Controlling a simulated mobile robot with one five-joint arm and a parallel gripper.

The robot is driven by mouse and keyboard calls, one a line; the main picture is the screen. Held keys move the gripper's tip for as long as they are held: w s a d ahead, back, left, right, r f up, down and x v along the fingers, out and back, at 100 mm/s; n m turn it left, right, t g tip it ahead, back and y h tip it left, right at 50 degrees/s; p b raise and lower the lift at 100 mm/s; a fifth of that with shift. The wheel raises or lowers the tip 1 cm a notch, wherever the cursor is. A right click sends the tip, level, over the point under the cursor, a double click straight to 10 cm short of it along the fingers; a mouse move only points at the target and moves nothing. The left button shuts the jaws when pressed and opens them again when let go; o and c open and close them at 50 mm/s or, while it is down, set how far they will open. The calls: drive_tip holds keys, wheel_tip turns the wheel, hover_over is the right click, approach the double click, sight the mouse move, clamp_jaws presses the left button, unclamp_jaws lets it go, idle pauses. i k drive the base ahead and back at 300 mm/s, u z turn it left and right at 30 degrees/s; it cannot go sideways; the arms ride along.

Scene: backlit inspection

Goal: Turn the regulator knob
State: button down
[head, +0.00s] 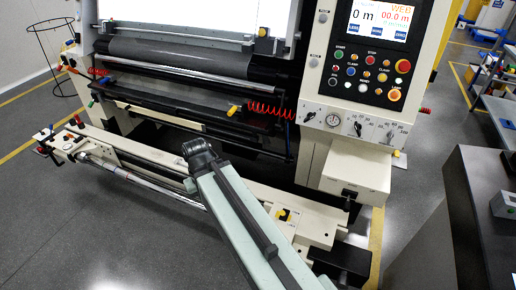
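A pale strip on the machine front, below the button panel, carries a round pressure gauge (334,120). To the gauge's right are a dark knob (357,128) with a scale and a second knob (390,134) with a scale. A small dark knob (310,116) sits to its left. I cannot tell which one is the regulator knob. My pale green arm rises from the bottom edge and ends in a dark joint, left of and below these knobs. No gripper fingers can be made out, and nothing of mine touches the knobs.
The button panel (366,78) with a lit screen (378,22) is above the strip. A pale box (357,172) juts out below it. A long low beam (130,150) crosses in front of the machine. A dark cabinet (480,190) stands at right. Floor is open at lower left.

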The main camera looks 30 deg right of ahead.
sight(311, 115)
drive_tip(key=z, duration=2.25)
drive_tip(key=k, duration=1.4)
drive_tip(key=u, duration=0.45)
drive_tip(key=i, duration=1.7)
drive_tip(key=z, duration=0.05)
